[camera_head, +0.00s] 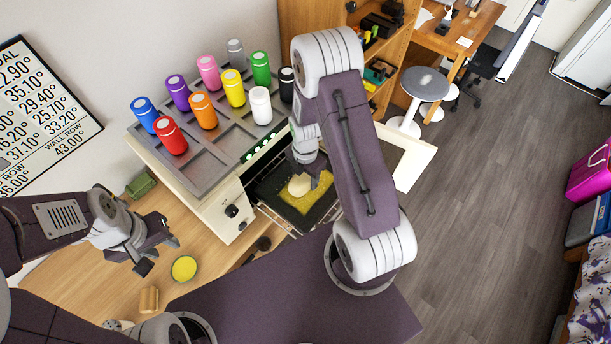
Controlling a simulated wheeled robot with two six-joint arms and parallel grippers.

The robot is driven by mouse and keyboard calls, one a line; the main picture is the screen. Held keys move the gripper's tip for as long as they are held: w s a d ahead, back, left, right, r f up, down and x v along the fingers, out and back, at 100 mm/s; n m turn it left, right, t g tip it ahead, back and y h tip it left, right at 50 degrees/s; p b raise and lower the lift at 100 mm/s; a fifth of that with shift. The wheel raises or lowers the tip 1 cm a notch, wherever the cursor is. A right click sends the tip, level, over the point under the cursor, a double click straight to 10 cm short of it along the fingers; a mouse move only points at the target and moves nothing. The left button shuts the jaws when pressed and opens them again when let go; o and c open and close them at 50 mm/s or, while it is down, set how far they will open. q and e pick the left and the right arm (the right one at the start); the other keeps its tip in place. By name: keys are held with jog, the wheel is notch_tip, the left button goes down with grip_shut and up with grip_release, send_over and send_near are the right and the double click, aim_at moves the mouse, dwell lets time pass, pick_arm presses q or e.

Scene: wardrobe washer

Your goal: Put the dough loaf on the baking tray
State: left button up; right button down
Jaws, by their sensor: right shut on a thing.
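A small pale cream dough loaf (299,186) shows inside the open oven. It is over a yellow sheet on the dark baking tray (273,187), and I cannot tell whether it rests on the sheet or is held just above it. My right gripper (312,182) reaches into the oven and is shut on the dough loaf; its fingers are partly hidden by my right arm. My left gripper (158,254) hangs open and empty over the wooden counter, well left of the oven.
Several coloured jars stand in a grey rack (208,175) on top of the oven (224,212). A yellow bowl (184,268), a tan ridged block (149,300) and a green item (140,184) lie on the counter (100,272).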

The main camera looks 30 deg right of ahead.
jog(key=shift+w+f, duration=0.1)
jog(key=shift+f, duration=0.05)
jog(key=shift+s, duration=0.3)
jog(key=shift+w+f, duration=0.15)
jog(key=shift+f, duration=0.05)
jog(key=c, duration=0.6)
grip_release()
jog(key=shift+o, duration=0.8)
jog(key=shift+r, duration=0.1)
jog(key=o, duration=0.3)
jog(key=shift+r, duration=0.1)
